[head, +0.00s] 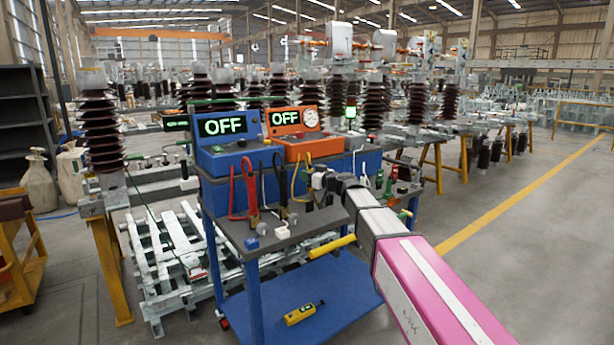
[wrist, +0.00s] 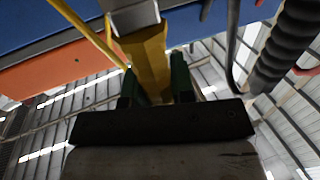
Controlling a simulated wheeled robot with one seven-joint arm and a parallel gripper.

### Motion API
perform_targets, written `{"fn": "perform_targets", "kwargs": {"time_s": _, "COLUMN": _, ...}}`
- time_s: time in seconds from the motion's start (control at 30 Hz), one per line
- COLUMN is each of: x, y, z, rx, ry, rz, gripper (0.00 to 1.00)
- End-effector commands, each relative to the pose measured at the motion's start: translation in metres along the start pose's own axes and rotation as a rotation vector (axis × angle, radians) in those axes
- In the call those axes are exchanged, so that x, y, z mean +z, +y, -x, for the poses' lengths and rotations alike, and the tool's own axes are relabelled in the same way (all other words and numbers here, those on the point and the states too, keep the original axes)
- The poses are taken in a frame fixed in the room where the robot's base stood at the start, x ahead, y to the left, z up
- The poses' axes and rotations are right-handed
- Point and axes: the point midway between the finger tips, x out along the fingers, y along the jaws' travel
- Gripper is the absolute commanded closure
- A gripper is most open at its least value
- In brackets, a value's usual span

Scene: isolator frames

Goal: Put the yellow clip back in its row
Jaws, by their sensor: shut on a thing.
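The yellow clip (wrist: 150,60) is between the two green fingers of my gripper (wrist: 155,84) in the wrist view. My gripper is shut on it. A grey block-like part (wrist: 135,17) shows at the clip's far end; I cannot tell whether the two touch. A yellow cable (wrist: 88,32) runs beside the clip. In the head view my gripper (head: 318,182) is at the front of the orange tester, with the yellow cable (head: 295,178) just left of it. Red clips (head: 251,188) and a black clip (head: 281,190) hang in a row to its left. The held clip is mostly hidden there.
A blue tester (head: 225,157) and an orange tester (head: 300,146), both reading OFF, stand on the blue cart. Small connectors (head: 282,232) lie on its grey front shelf. A yellow device (head: 303,313) lies on the lower blue shelf. Green clips (head: 389,185) hang to the right.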

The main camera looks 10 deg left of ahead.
Motion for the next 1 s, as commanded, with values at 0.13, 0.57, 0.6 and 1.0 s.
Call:
{"fn": "perform_targets", "kwargs": {"time_s": 0.13, "x": 0.003, "y": 0.0, "z": 0.0, "rx": 0.0, "ry": 0.0, "rz": 0.0, "gripper": 1.0}}
{"fn": "perform_targets", "kwargs": {"time_s": 0.57, "x": 0.012, "y": 0.0, "z": 0.0, "rx": 0.0, "ry": 0.0, "rz": -0.001, "gripper": 1.0}}
{"fn": "perform_targets", "kwargs": {"time_s": 0.6, "x": 0.013, "y": 0.0, "z": 0.0, "rx": 0.0, "ry": 0.0, "rz": -0.001, "gripper": 1.0}}
{"fn": "perform_targets", "kwargs": {"time_s": 1.0, "x": 0.022, "y": 0.0, "z": 0.0, "rx": 0.0, "ry": 0.0, "rz": -0.001, "gripper": 1.0}}
